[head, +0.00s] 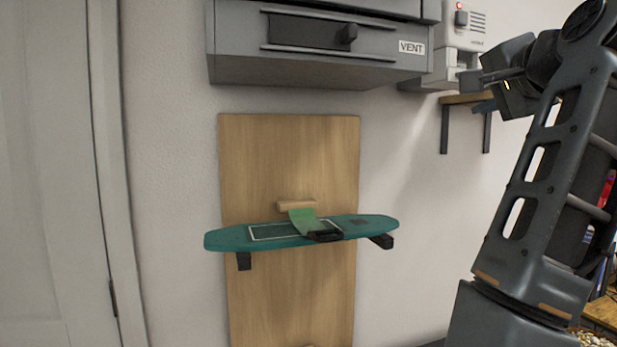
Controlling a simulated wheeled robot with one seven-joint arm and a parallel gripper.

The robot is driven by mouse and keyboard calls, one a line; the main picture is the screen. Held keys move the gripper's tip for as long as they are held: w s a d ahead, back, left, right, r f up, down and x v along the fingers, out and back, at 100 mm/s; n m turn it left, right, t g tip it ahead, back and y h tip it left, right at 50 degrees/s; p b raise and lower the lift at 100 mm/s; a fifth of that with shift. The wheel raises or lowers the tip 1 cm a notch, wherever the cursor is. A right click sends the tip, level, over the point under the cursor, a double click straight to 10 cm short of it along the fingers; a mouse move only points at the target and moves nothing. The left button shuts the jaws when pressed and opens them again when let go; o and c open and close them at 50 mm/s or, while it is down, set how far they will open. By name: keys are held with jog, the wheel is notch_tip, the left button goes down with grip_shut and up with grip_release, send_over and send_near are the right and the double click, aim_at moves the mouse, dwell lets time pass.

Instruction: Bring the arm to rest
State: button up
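My arm (545,170) rises along the right side of the picture and bends at the top, with its end turned left. My gripper (478,82) is at the upper right, in front of the small wall shelf and the pale wall unit. Its fingers are dark and small here, and I cannot tell whether they are open or shut. I see nothing clearly held in it.
A teal board (280,232) with a green strap (303,221) rests on dark brackets before a wooden panel (290,150). A grey vent cabinet (310,70) hangs above. A small shelf (464,99) and pale unit (463,30) are near my gripper. A door stands left.

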notch_tip(320, 180, down, 22)
jog(key=s+d+n+h, duration=0.1)
jog(key=s+n+h, duration=0.1)
jog(key=n, duration=0.2)
jog(key=s+f+n, duration=0.2)
jog(key=s+f, duration=0.5)
jog(key=f, duration=0.2)
jog(key=s+f+n, duration=0.3)
jog(key=s+f, duration=0.3)
jog(key=f, duration=0.4)
jog(key=s+a+f+n+g, duration=0.1)
jog(key=s+f, duration=0.2)
jog(key=s, duration=0.3)
jog(key=s+f+n, duration=0.1)
jog(key=s+f, duration=0.3)
jog(key=s, duration=0.1)
jog(key=s+a+n+y, duration=0.1)
jog(key=s+a, duration=0.1)
jog(key=s, duration=1.1)
jog(key=s+a+r+n+g+y, duration=0.1)
jog(key=s+a, duration=0.2)
jog(key=s, duration=1)
jog(key=shift+s+a+n, duration=0.2)
jog(key=shift+a+n, duration=0.05)
jog(key=shift+n, duration=0.05)
